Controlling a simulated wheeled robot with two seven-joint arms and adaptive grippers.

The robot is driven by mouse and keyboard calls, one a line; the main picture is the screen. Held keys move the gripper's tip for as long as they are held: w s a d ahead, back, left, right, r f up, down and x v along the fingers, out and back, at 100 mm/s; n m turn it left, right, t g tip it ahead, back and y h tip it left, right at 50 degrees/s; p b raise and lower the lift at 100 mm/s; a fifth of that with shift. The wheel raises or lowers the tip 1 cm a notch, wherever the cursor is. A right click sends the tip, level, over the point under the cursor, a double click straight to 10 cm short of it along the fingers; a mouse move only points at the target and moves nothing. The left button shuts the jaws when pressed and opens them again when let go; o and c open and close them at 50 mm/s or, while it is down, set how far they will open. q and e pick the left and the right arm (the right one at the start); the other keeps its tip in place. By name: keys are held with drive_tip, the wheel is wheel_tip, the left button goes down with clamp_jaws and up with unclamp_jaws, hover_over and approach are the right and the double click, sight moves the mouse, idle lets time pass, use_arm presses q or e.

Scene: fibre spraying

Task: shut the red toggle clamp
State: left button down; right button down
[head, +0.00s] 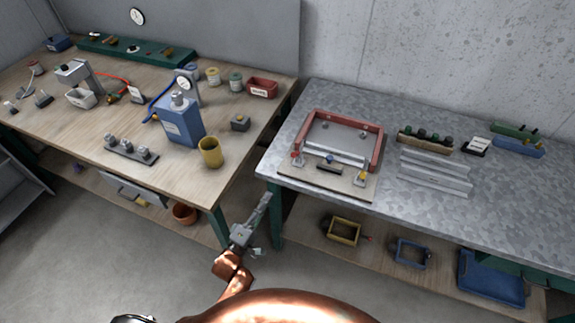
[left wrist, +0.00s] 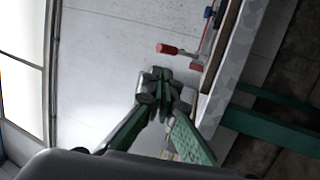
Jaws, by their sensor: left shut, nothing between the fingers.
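A fixture base plate (head: 345,186) with a red frame (head: 377,150) stands at the left front of the grey metal table. A small clamp (head: 298,158) with a reddish part is at its front left corner; whether its lever is up or down is too small to tell. A blue clamp (head: 329,158) and a yellow clamp (head: 362,176) are along the same edge. My left gripper (head: 265,201) is shut and empty, in front of the gap between the tables, below and left of the fixture. Its closed fingers (left wrist: 160,86) show in the left wrist view. My right gripper is not in view.
The metal table's front edge (head: 420,221) and green leg (head: 276,228) are close to my left gripper. A red handle (left wrist: 168,49) shows beyond my fingers in the left wrist view.

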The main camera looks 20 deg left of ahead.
use_arm(q)
drive_tip(key=shift+r, duration=0.1)
approach(298, 152)
drive_tip(key=w+r, duration=0.2)
drive_tip(key=shift+w+d+r, duration=0.2)
drive_tip(key=shift+d+r, duration=0.15)
drive_tip(key=shift+r, duration=0.05)
idle(0.3)
